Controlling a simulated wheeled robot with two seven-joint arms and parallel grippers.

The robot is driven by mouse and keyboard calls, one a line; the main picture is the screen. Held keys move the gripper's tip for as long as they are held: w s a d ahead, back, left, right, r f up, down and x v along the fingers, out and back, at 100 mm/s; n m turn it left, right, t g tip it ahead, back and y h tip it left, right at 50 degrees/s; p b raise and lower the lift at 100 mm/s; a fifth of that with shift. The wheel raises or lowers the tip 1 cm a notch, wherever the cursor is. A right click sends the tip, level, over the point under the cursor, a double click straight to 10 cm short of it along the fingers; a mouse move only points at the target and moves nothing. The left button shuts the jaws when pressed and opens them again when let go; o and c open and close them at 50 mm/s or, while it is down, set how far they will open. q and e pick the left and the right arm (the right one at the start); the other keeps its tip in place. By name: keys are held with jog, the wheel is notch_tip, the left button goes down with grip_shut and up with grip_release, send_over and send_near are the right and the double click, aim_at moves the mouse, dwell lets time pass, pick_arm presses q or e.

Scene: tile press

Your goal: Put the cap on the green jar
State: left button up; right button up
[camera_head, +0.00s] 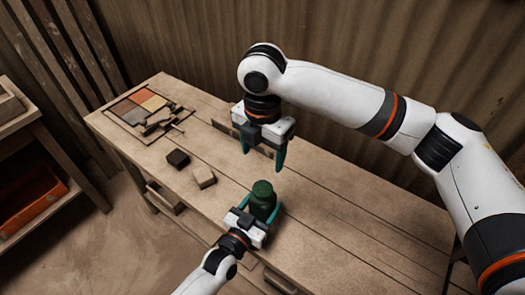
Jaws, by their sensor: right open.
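The green jar (262,204) stands upright on the wooden bench, toward its front edge. A rounded dark green piece, which looks like the cap (262,187), sits on top of the jar; whether it is fully seated I cannot tell. My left gripper (261,209) reaches in from the front, with its teal fingers on either side of the jar, and appears shut on it. My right gripper (263,156) is open and empty, pointing down above and behind the jar, apart from it.
A tray of coloured tiles (141,102) with tools is at the far left of the bench (350,221). The bench's right side is clear. A shelf with an orange bin (32,196) stands left.

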pick_arm(q)
jog(key=shift+o, duration=1.1)
jog(key=b+v, duration=0.1)
jog(key=v, duration=1.1)
